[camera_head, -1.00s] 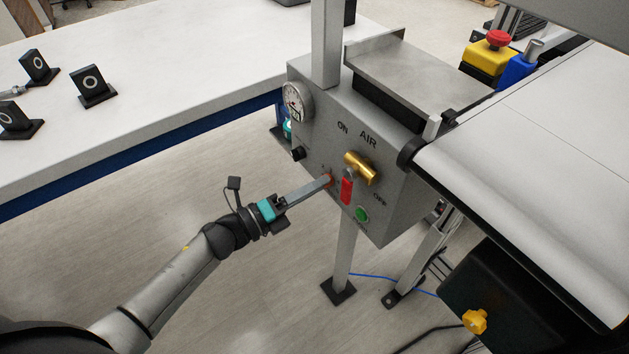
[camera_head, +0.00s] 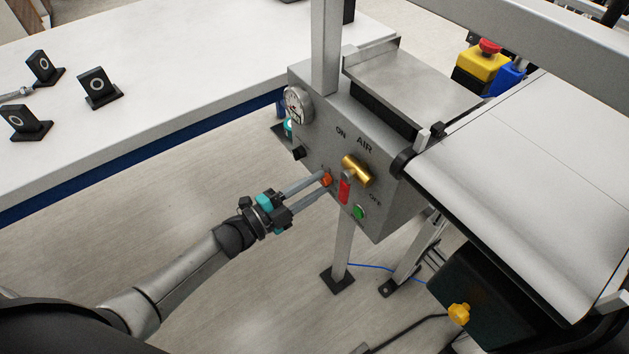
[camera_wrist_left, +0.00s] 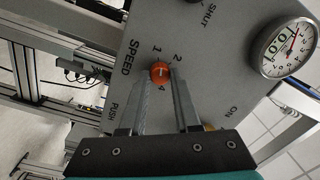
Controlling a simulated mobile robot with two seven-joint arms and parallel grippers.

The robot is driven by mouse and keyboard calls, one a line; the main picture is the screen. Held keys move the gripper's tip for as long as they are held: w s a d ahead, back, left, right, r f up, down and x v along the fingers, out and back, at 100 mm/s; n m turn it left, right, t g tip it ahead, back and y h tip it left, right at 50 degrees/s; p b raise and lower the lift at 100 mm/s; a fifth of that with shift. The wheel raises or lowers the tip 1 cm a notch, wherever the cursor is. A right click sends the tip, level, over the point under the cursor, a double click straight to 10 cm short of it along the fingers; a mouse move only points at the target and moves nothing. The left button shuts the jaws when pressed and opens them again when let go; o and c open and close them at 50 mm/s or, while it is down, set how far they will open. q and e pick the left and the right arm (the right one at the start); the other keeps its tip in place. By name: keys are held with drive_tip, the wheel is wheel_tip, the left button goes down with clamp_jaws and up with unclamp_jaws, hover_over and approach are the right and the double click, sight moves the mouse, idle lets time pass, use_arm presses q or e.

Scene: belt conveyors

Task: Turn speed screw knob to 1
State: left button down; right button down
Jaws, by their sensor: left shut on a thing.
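The speed screw knob (camera_head: 327,179) is a small orange knob on the front of the grey control box (camera_head: 325,140). In the left wrist view the knob (camera_wrist_left: 159,72) bears a small pale mark, with the printed digits 1, 2 and 4 around it and the word SPEED beside it. I cannot tell exactly which digit the mark points to. My left gripper (camera_head: 325,183) has its two long grey fingers on either side of the knob, shut on it. The fingertips also show in the left wrist view (camera_wrist_left: 161,78). My right gripper is not in view.
A brass air valve (camera_head: 357,171), a red switch (camera_head: 344,191) and a green button (camera_head: 360,212) sit close right of the knob. A round gauge (camera_head: 297,104) is at upper left. The conveyor belt (camera_head: 530,170) is to the right, a white table (camera_head: 170,70) to the left.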

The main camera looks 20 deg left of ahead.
use_arm(q)
drive_tip(key=shift+n+p, duration=0.35)
drive_tip(key=shift+n, duration=0.85)
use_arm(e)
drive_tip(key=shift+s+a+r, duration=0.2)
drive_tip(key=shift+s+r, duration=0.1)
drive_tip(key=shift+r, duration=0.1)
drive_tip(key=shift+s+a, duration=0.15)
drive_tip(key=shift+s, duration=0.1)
use_arm(q)
drive_tip(key=c, duration=0.6)
unclamp_jaws()
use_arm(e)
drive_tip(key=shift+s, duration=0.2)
use_arm(q)
drive_tip(key=p+v, duration=0.1)
drive_tip(key=v, duration=1.4)
drive_tip(key=shift+s+f+p, duration=0.1)
drive_tip(key=shift+s+p, duration=0.05)
drive_tip(key=shift+p, duration=0.2)
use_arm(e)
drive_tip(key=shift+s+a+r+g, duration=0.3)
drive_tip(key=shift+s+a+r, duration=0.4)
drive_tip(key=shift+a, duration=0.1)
